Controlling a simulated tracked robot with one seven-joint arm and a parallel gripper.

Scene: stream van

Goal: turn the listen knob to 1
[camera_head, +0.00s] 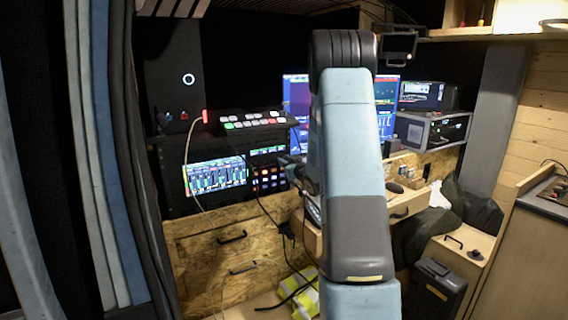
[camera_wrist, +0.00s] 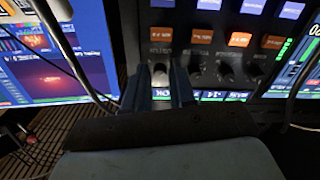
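A dark control panel (camera_wrist: 212,52) with a row of small dark knobs below orange and blue lit buttons fills the upper middle of the wrist view. The leftmost knob (camera_wrist: 160,71) shows between the fingertips of my gripper (camera_wrist: 160,76). The fingers are apart, one on each side of that knob; I cannot tell whether they touch it. Other knobs (camera_wrist: 225,71) stand to its right. The labels and knob markings are too blurred to read, so I cannot tell which is the listen knob. In the head view the panel (camera_head: 268,182) shows left of my arm, which hides most of the gripper.
Lit screens flank the panel: a blue one (camera_wrist: 60,65) at left and a metering one (camera_wrist: 301,62) at right in the wrist view. Loose cables cross near the gripper. In the head view a button switcher (camera_head: 252,121) sits above the rack and wooden drawers (camera_head: 235,260) below.

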